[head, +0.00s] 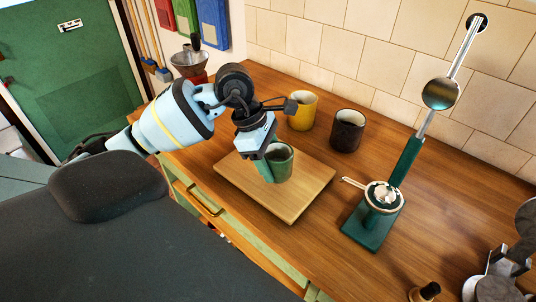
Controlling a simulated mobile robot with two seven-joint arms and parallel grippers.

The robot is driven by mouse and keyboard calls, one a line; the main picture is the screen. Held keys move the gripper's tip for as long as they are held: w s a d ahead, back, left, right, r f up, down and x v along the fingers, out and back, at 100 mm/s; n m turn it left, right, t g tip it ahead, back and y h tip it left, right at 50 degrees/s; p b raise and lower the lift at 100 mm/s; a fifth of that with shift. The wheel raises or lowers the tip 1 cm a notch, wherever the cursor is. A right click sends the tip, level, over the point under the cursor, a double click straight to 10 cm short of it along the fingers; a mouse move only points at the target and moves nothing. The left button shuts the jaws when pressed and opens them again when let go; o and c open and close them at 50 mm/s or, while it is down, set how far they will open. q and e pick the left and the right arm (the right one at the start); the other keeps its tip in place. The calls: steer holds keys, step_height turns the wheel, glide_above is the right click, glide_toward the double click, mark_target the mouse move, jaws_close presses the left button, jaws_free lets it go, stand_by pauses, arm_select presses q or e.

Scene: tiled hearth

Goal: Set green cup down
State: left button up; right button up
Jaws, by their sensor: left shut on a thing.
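The green cup (284,164) is upright at the wooden board (295,203) on the counter. My left gripper (267,160) is shut on the cup from its left side. The cup's base is low over the board, and I cannot tell whether it touches. The gripper hides the cup's left part. My right gripper is not in view.
A yellow cup (302,111) and a dark brown cup (347,131) stand behind the board. A green lever press (371,227) stands to the right. A grinder (190,63) is at the back left. The board's front right part is bare.

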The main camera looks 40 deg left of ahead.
mark_target(269, 155)
arm_select(q)
steer(key=w+a, duration=0.3)
steer(key=shift+w+a+f, duration=0.1)
steer(key=shift+w+f, duration=0.1)
steer(key=shift+w, duration=0.05)
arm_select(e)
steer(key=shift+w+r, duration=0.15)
arm_select(q)
steer(key=shift+w+a, duration=0.1)
steer(key=shift+w+a, duration=0.2)
step_height(269, 155, down, 3)
steer(key=shift+f+p, duration=0.15)
steer(key=shift+p, duration=0.25)
steer(key=shift+f, duration=0.15)
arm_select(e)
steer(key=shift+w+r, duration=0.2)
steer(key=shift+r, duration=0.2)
arm_select(q)
steer(key=shift+f, duration=0.1)
